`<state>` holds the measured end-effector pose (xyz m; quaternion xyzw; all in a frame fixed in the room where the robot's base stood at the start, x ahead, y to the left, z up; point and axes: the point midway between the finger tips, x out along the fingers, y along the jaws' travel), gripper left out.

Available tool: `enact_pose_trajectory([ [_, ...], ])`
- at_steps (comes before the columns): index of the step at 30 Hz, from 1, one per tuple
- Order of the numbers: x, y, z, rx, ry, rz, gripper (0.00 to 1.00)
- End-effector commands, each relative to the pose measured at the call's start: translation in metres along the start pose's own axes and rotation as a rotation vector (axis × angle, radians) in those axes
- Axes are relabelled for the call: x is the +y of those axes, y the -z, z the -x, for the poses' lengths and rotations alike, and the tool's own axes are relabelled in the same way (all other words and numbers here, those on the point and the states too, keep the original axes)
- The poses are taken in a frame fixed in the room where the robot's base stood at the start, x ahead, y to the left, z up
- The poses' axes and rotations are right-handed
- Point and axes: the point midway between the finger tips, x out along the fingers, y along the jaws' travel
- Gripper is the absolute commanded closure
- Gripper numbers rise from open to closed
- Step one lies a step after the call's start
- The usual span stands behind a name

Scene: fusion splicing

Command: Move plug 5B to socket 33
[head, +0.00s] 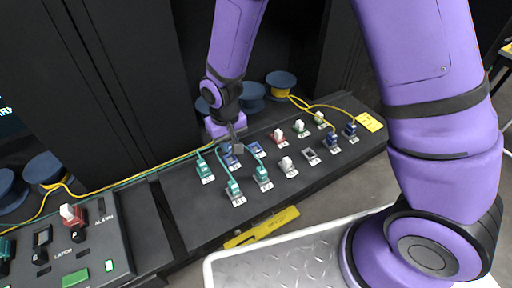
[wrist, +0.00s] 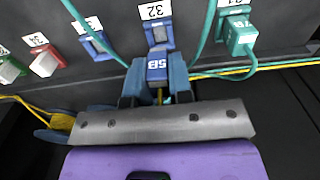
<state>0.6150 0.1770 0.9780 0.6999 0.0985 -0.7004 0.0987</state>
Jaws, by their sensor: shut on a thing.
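My gripper (wrist: 156,88) is shut on plug 5B (wrist: 157,68), a blue plug with a white 5B label. In the head view my gripper (head: 236,143) is low over the back row of the panel. Plug 5B is in front of the blue-framed socket 32 (wrist: 158,35) and overlaps its near edge; the socket's dark opening shows. I cannot tell whether they touch. Socket 33 (wrist: 96,45) is an empty blue-framed socket just left of it in the wrist view. In the head view it is right of my gripper (head: 255,149).
A teal plug (wrist: 238,35) sits in socket 31, with its teal cable (wrist: 208,25) close beside plug 5B. Another teal cable (wrist: 85,25) crosses near socket 33. Yellow cables (head: 310,106) run behind the panel.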

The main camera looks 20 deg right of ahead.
Motion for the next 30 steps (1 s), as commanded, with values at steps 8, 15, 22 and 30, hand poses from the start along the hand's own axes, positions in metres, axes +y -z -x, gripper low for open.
enact_pose_trajectory([
  [8, 0.0, 0.001, 0.01, 0.002, 0.001, 0.0, 1.0],
  [15, 0.0, 0.0, 0.017, 0.001, 0.0, 0.0, 1.0],
  [22, 0.0, 0.0, 0.018, 0.0, 0.0, 0.0, 1.0],
  [30, 0.0, 0.001, 0.026, 0.004, 0.001, 0.0, 1.0],
])
